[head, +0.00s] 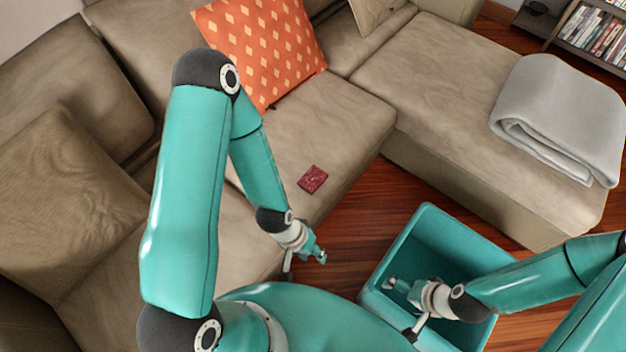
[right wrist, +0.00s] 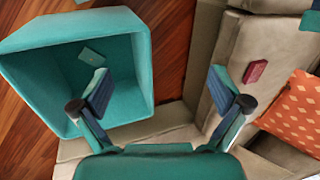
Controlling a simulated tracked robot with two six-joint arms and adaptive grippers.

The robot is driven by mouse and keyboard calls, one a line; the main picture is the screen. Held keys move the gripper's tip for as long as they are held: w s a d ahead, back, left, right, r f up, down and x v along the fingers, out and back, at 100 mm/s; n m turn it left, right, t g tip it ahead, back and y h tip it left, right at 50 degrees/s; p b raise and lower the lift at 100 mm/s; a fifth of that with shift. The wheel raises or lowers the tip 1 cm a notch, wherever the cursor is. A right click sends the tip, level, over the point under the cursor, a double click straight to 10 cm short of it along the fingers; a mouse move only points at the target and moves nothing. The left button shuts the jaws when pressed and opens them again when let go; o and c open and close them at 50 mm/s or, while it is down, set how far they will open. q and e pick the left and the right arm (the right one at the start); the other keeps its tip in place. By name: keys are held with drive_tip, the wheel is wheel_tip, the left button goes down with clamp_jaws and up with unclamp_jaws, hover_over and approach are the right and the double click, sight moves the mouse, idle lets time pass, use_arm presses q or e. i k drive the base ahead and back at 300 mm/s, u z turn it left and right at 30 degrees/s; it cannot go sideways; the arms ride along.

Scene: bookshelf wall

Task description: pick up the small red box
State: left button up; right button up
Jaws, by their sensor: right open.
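The small red box (head: 312,179) lies flat on the beige sofa seat, near its front edge. It also shows at the right in the right wrist view (right wrist: 255,72). My left gripper (head: 317,254) is below the box in the head view, beyond the seat's front edge and apart from the box. Its fingers are too small to tell open from shut. My right gripper (head: 395,286) shows over the teal bin in the head view. Its fingers are spread wide with nothing between them in the right wrist view (right wrist: 160,88).
The open teal bin (head: 428,212) stands on the wooden floor by the sofa. A small teal piece (right wrist: 92,57) shows inside it. An orange patterned cushion (head: 262,45) leans behind the box. A grey folded blanket (head: 560,115) lies on the chaise. The seat around the box is clear.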

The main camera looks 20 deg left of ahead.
sight(312, 179)
drive_tip(key=k, duration=0.5)
drive_tip(key=z, duration=0.2)
drive_tip(key=i, duration=0.2)
drive_tip(key=u, duration=3.15)
drive_tip(key=k, duration=1.15)
drive_tip(key=z, duration=0.15)
drive_tip(key=i, duration=0.7)
drive_tip(key=z, duration=0.4)
